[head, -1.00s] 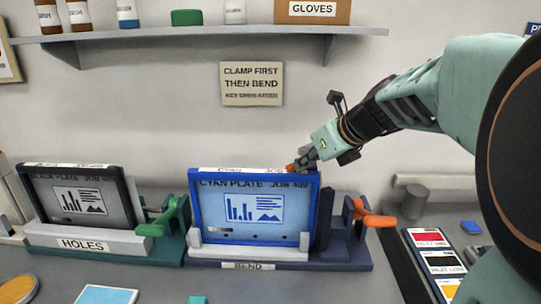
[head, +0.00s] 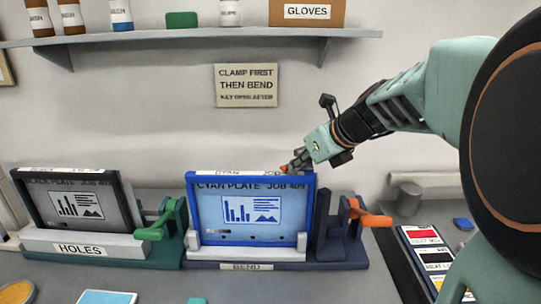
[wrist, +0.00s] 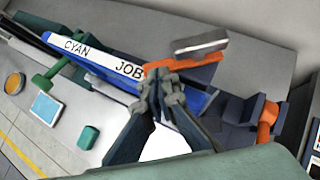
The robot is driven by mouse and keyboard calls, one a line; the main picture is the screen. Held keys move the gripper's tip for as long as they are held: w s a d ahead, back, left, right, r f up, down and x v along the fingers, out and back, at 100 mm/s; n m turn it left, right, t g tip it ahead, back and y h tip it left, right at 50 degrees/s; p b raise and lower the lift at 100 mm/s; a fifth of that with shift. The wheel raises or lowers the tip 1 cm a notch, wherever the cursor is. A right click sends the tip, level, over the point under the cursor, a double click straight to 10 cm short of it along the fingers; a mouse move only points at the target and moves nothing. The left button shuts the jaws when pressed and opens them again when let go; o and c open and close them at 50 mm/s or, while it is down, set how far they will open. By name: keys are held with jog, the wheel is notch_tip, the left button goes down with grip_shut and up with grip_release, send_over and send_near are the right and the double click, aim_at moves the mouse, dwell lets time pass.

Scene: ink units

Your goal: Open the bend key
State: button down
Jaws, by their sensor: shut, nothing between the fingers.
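The bend station holds a blue-framed plate marked CYAN PLATE (head: 213,210) above a BEND label (head: 247,267). My gripper (head: 296,164) is at the top right corner of this frame, its fingers shut with nothing between them. In the wrist view my gripper (wrist: 160,85) has its fingertips at an orange bar (wrist: 190,76) behind the frame's top edge; I cannot tell whether they touch. A grey metal piece (wrist: 200,42) shows above the bar. An orange handle (head: 371,220) sticks out at the station's right. I cannot tell which orange part is the bend key.
The HOLES station (head: 85,248) with a green handle (head: 158,222) stands to the left. A shelf (head: 190,40) hangs above, and a wall sign (head: 246,86) reads CLAMP FIRST THEN BEND. Colour cards (head: 424,236) and a grey cylinder (head: 409,199) are at the right.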

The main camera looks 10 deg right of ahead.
jog(key=shift+w+a+p, duration=0.4)
jog(key=shift+a+p, duration=0.15)
jog(key=shift+p, duration=0.5)
jog(key=shift+w+a+p, duration=0.45)
jog(key=shift+w+p, duration=0.15)
jog(key=shift+p, duration=0.25)
